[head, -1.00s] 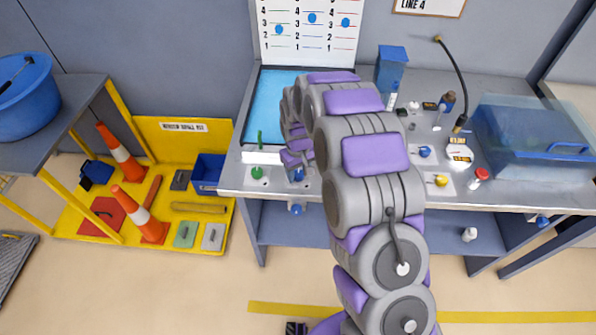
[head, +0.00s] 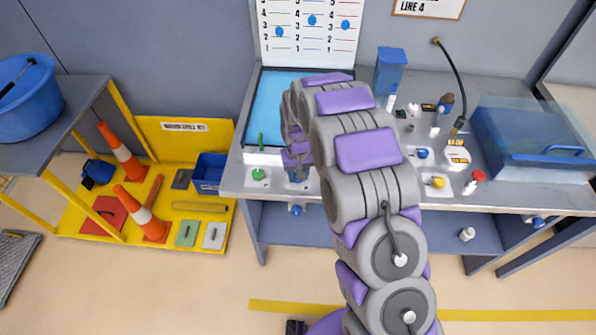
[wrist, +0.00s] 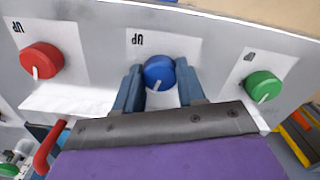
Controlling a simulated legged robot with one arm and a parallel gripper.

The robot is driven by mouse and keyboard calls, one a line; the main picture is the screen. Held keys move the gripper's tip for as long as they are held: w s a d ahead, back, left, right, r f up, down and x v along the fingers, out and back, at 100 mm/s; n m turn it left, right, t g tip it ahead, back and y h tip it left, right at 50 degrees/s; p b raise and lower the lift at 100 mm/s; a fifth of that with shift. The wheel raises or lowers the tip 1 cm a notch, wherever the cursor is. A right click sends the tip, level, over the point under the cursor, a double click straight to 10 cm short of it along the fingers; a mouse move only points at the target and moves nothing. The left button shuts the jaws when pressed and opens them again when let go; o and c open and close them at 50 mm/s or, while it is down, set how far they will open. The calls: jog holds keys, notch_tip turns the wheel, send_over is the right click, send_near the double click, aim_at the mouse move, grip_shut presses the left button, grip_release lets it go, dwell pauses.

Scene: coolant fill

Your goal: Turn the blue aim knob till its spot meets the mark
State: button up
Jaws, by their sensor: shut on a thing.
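The blue knob (wrist: 159,72) is on a pale panel in the wrist view, between a red knob (wrist: 41,61) and a green knob (wrist: 263,86). A white pointer line on the blue knob points down and slightly left in that view. My gripper (wrist: 160,82) is shut on the blue knob, one finger on each side. In the head view, my arm covers most of this area, and the green knob (head: 258,174) shows left of my gripper (head: 298,172). A wall chart (head: 308,45) has numbered rows and several blue spots. I cannot tell which spot or mark belongs to the knob.
A blue panel (head: 281,95) lies behind the knobs on the grey bench. A translucent blue-lidded bin (head: 530,140), a blue box (head: 390,70) and small bottles stand to the right. A yellow spill tray (head: 110,225) with cones is at left. Floor before the bench is open.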

jog(key=o, duration=1.1)
jog(key=shift+c, duration=0.2)
notch_tip(320, 180, up, 17)
jog(key=p, duration=0.2)
jog(key=shift+r, duration=0.15)
